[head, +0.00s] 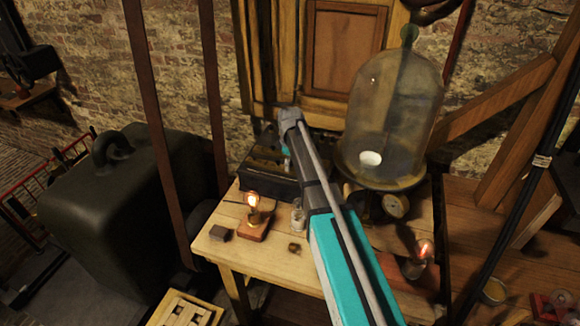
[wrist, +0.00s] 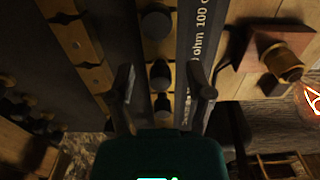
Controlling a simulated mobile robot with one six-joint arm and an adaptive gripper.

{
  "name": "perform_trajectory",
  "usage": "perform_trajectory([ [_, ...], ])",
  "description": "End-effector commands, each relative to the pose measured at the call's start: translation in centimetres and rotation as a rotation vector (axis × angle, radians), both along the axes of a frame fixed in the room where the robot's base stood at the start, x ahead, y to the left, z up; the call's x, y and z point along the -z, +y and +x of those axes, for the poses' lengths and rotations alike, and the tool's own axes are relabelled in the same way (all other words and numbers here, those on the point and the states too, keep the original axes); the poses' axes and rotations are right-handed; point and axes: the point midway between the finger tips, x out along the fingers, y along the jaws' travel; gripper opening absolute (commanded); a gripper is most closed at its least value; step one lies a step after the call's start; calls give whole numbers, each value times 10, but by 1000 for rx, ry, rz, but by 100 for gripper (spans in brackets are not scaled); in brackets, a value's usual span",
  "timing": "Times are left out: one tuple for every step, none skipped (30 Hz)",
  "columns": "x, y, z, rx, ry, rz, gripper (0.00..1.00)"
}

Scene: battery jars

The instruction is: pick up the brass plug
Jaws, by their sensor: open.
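A dark resistance box (head: 262,187) stands at the back of the table, and its lid marked "100 ohm" (wrist: 202,30) fills the middle of the wrist view. Several round dark-headed plugs stand in a row along its brass strip. One plug (wrist: 160,74) lies between my fingers, with others above (wrist: 156,22) and below (wrist: 162,103) it. Which one is the brass plug I cannot tell; any brass stem is hidden. My gripper (wrist: 165,88) is open, with one finger on each side of the row, and I see no contact. In the head view it is mostly hidden.
A lit lamp on a wooden block (head: 254,228) stands in front of the box. A small glass bottle (head: 298,215), a dark block (head: 220,234) and a small brass piece (head: 294,248) are nearby. A tall glass bell jar (head: 392,115) stands right of my arm.

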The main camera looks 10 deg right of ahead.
Motion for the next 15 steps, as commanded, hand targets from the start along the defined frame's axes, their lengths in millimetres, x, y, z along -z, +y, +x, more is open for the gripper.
perform_trajectory([
  [0, 0, 0, 0, 0, 0, 67],
  [0, 0, 0, 0, 0, 0, 67],
  [0, 0, 0, 0, 0, 0, 67],
  [0, 0, 0, 0, 0, 0, 67],
  [0, 0, 0, 0, 0, 0, 67],
  [0, 0, 0, 0, 0, 0, 67],
  [0, 0, 0, 0, 0, 0, 67],
  [0, 0, 0, 0, 0, 0, 67],
  [0, 0, 0, 0, 0, 0, 67],
  [0, 0, 0, 0, 0, 0, 62],
  [0, 0, 0, 0, 0, 0, 56],
  [0, 0, 0, 0, 0, 0, 49],
  [0, 0, 0, 0, 0, 0, 43],
  [0, 0, 0, 0, 0, 0, 37],
  [0, 0, 0, 0, 0, 0, 30],
])
